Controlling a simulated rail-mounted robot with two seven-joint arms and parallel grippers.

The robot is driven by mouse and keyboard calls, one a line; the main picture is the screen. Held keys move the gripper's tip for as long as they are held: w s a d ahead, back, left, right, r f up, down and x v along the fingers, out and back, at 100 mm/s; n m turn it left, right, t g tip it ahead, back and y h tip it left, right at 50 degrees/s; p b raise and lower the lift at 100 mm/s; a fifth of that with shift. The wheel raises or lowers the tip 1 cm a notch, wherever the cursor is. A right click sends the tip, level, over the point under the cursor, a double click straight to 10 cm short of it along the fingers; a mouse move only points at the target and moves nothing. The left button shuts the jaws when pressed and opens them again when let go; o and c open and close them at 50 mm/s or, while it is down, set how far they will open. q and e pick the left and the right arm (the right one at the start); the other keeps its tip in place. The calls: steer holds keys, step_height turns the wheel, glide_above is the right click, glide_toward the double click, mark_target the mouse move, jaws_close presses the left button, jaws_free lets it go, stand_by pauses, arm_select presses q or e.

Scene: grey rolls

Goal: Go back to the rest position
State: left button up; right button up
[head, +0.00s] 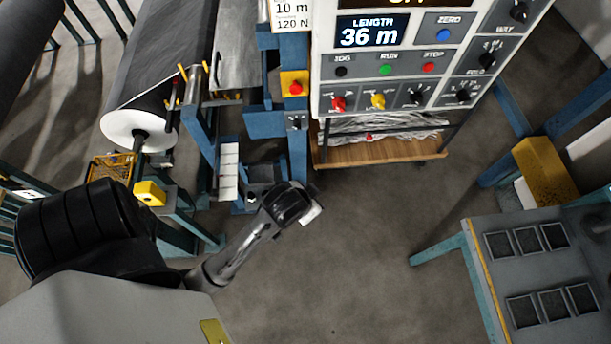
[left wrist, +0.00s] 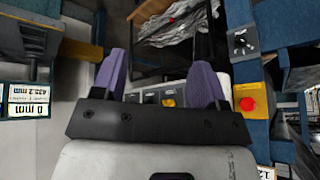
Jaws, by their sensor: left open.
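My left arm comes in from the left in the head view, with its forearm reaching to the middle of the picture. My left gripper (head: 312,208) is at the end of it, small and mostly hidden behind the black wrist. In the left wrist view the left gripper (left wrist: 160,78) shows two purple-padded fingers standing apart, with nothing held between them. It is in front of the blue machine frame (head: 299,150), over the floor. My right gripper is not in view.
A control panel (head: 398,78) reading 36 m stands at the top, above a wooden shelf (head: 385,150) with crumpled clear film. A large dark roll (head: 165,60) is at left. A grey table (head: 480,270) with square trays is at right. Open floor (head: 370,260) lies between.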

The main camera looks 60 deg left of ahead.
arm_select(q)
steer(key=shift+d, duration=0.1)
steer(key=s+d+r+m+g+h+p, duration=0.1)
steer(key=s+r+p, duration=0.1)
steer(key=s, duration=0.3)
steer(key=s+d+r+m+h+p, duration=0.1)
steer(key=s+d+r+m+p, duration=0.1)
steer(key=s+p, duration=0.2)
steer(key=shift+s+d+g, duration=0.3)
steer(key=shift+s+g, duration=0.1)
steer(key=shift+s, duration=0.8)
